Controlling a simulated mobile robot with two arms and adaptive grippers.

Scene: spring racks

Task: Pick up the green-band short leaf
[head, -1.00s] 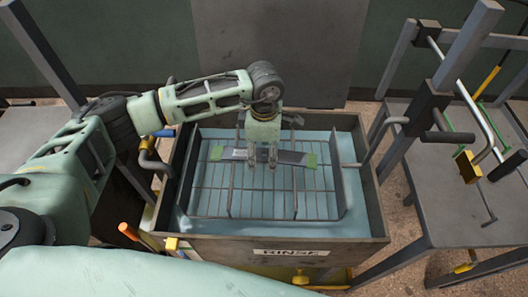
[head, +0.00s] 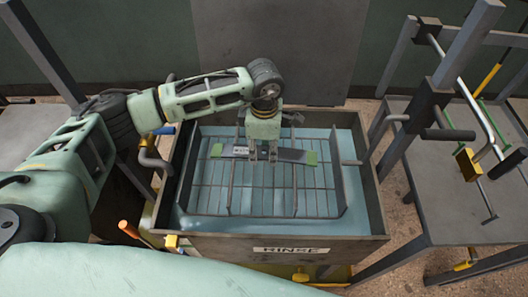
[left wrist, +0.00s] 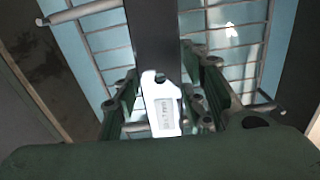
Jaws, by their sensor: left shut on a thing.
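The short leaf (head: 290,155) is a dark grey flat strip with a green band at each end and a pale tag left of its middle. It lies crosswise above the wire rack (head: 232,185) in the rinse tank. My left gripper (head: 263,157) points down and is shut on the leaf near its middle. In the left wrist view the dark leaf (left wrist: 153,40) runs between the fingers (left wrist: 160,100), with a white printed tag (left wrist: 163,110) at the grip. The green bands are out of that view. My right gripper is not in view.
The rinse tank (head: 215,248) has raised wooden walls, blue liquid and a RINSE label in front. Grey pipe hooks stand at its left and right sides. A grey stand (head: 440,200) with bars and handles is on the right.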

